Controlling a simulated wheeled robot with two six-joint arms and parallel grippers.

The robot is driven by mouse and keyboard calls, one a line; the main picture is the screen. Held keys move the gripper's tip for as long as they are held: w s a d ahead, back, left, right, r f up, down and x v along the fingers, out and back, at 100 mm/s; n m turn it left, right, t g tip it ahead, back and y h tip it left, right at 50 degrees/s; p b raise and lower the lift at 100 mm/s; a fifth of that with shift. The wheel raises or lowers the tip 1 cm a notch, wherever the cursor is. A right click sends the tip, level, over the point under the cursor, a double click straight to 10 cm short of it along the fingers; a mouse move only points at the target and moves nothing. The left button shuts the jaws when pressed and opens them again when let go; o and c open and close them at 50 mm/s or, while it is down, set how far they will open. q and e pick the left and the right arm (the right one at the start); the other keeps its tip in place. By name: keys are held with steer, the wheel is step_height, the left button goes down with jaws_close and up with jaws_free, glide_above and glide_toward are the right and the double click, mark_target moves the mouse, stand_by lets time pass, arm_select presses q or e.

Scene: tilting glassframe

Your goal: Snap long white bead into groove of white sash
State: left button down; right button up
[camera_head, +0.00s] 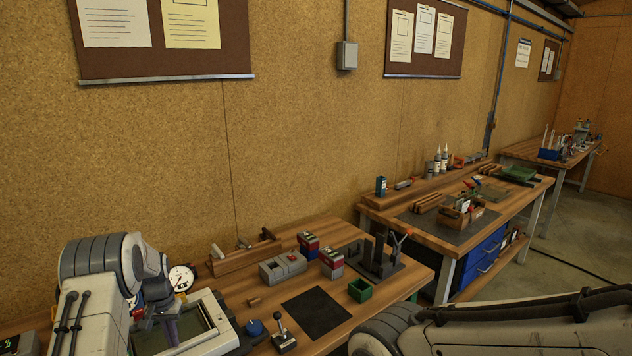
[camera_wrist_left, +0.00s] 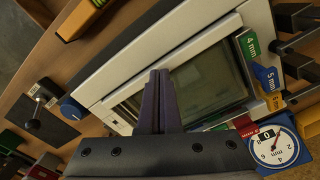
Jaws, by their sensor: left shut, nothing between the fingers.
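The white sash (camera_head: 222,327) lies on the near bench at the lower left of the head view, partly covered by my left arm. In the left wrist view the sash (camera_wrist_left: 187,51) is a tilted white frame around a dark glass pane (camera_wrist_left: 210,85). My left gripper (camera_head: 171,334) is over the sash. Its dark purple fingers (camera_wrist_left: 158,76) are shut with nothing between them and overlap the frame and pane in the wrist view. I cannot pick out the long white bead as separate from the frame. My right gripper is out of view.
A dial gauge (camera_head: 181,278) stands behind the sash. Coloured blocks marked in mm (camera_wrist_left: 267,78) line one side. A joystick (camera_head: 283,336), blue knob (camera_head: 254,328), black mat (camera_head: 316,313) and green box (camera_head: 360,290) are to the right. My right arm crosses the lower right.

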arm_select(q)
steer(key=shift+f+b, duration=0.4)
steer(key=shift+f, duration=0.15)
steer(key=shift+r, duration=0.1)
stand_by(0.4)
step_height(320, 180, up, 7)
steer(key=p, duration=0.4)
stand_by(0.4)
steer(key=shift+d, duration=0.1)
